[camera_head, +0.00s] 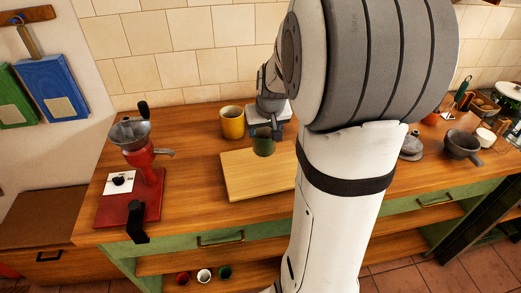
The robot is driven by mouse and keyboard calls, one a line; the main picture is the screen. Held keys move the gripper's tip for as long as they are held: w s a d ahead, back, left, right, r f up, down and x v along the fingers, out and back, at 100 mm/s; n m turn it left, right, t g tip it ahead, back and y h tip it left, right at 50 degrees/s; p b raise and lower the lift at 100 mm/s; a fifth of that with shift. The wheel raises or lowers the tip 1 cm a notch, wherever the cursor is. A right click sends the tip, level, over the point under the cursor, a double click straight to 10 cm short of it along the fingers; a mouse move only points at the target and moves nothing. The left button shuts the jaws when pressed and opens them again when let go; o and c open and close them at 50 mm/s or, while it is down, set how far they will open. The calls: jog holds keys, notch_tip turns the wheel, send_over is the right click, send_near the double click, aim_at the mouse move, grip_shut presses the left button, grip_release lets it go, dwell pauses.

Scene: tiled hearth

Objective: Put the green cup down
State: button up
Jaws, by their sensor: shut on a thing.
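The green cup (263,147) is in the middle of the head view, at the back edge of a light wooden board on the counter. My gripper (264,132) is shut on its upper part, coming from behind and above. The cup looks upright. I cannot tell whether its base touches the board (254,179) or hangs a little above it. My own arm hides the right end of the board and the counter behind it.
A yellow cup (232,122) stands close behind, left of my gripper. A red coffee grinder (142,165) stands at the left. A dark pan (462,146) and other kitchenware are at the right. The board's front and left are bare.

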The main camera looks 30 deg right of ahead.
aim_at(264, 147)
notch_tip(264, 147, down, 3)
jog(key=shift+w+r, duration=0.1)
jog(key=shift+r, duration=0.05)
jog(key=shift+f, duration=2)
jog(key=shift+f, duration=0.1)
jog(key=shift+f, duration=0.15)
jog(key=o, duration=1.4)
jog(key=shift+c, duration=0.2)
